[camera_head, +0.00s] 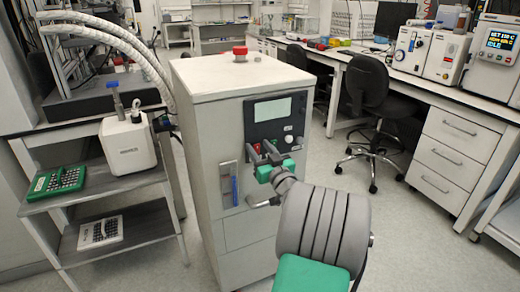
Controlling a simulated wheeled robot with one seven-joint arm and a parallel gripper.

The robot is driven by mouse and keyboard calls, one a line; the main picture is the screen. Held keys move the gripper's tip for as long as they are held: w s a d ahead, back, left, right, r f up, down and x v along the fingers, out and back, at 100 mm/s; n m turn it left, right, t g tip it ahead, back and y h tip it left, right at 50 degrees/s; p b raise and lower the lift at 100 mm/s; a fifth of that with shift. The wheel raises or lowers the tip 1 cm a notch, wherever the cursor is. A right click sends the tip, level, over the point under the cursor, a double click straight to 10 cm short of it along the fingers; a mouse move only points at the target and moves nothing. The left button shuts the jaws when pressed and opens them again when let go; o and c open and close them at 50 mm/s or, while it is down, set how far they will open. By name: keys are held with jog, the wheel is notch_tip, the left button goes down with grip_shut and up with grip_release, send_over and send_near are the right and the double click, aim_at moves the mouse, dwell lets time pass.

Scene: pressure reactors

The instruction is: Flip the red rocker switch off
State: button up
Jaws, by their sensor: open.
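The red rocker switch (257,148) shows as a small red patch at the lower left of the dark control panel (262,131) on the front of the pale cabinet (206,140). My gripper (259,151) is in front of the panel's lower edge, with its two grey fingers apart and nothing seen between them. The fingers point at the panel and partly cover the area around the switch. I cannot tell whether a fingertip touches the switch, nor which way the rocker is tilted.
The panel also has a screen (273,108) and a round knob (289,139). A blue-filled gauge (235,190) is on the cabinet front at left. A red-capped fitting (240,51) tops the cabinet.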

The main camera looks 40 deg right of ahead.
jog(key=b+v, duration=0.1)
jog(key=v, duration=0.6)
jog(key=shift+s, duration=0.35)
jog(key=shift+a+f, duration=0.1)
jog(key=shift+a, duration=0.05)
